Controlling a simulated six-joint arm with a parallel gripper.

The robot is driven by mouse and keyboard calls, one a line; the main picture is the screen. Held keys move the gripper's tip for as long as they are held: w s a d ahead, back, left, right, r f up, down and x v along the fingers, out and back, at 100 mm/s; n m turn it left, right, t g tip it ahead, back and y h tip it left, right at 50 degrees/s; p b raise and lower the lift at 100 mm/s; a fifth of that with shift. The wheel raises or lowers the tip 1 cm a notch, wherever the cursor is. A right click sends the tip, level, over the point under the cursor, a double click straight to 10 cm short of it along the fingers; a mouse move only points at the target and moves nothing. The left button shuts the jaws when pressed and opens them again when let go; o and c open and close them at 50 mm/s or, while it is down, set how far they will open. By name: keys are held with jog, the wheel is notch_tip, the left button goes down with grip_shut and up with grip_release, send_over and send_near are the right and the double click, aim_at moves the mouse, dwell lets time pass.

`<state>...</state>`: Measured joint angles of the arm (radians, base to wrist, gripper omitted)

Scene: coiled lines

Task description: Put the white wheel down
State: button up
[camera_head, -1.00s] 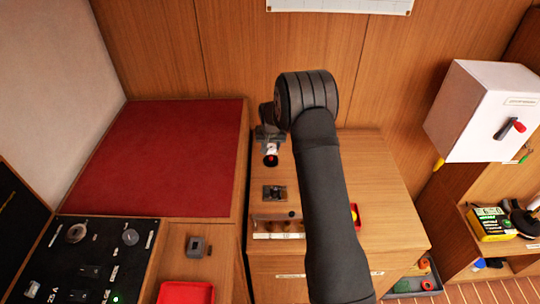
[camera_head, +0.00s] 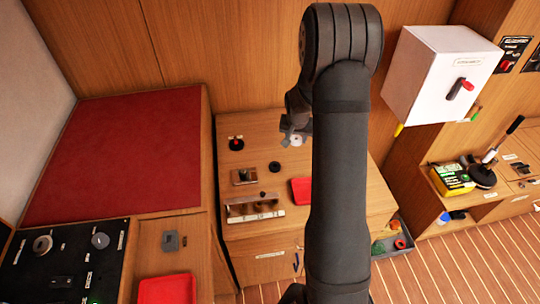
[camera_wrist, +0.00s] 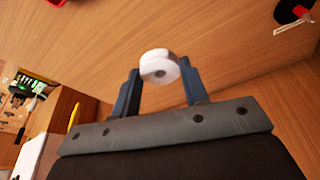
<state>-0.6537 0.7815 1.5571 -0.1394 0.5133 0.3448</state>
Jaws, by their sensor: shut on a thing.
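In the head view the wheel (camera_head: 297,139) shows just below my gripper (camera_head: 293,128), over the back part of the wooden counter (camera_head: 262,140). My gripper is shut on it. I cannot tell from these views whether the wheel touches the counter. My arm hides the counter's right part.
A black base with a red-topped post (camera_head: 236,143) stands to the left of the wheel. A small block fixture (camera_head: 244,176), a slotted rack (camera_head: 254,207) and a red tray (camera_head: 301,191) lie nearer the front. A white cabinet (camera_head: 440,80) hangs at right.

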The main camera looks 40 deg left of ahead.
jog(key=shift+d+r, duration=0.1)
jog(key=shift+d, duration=0.55)
jog(key=shift+s+a+f, duration=0.1)
jog(key=shift+f, duration=0.1)
send_over(271, 154)
jog(key=s, duration=0.1)
jog(key=f, duration=0.6)
jog(key=shift+s+d+f, duration=0.15)
jog(key=shift+d+f, duration=0.05)
jog(key=shift+f, duration=2.05)
jog(key=shift+f, duration=0.15)
jog(key=o, duration=1)
jog(key=shift+o, duration=0.2)
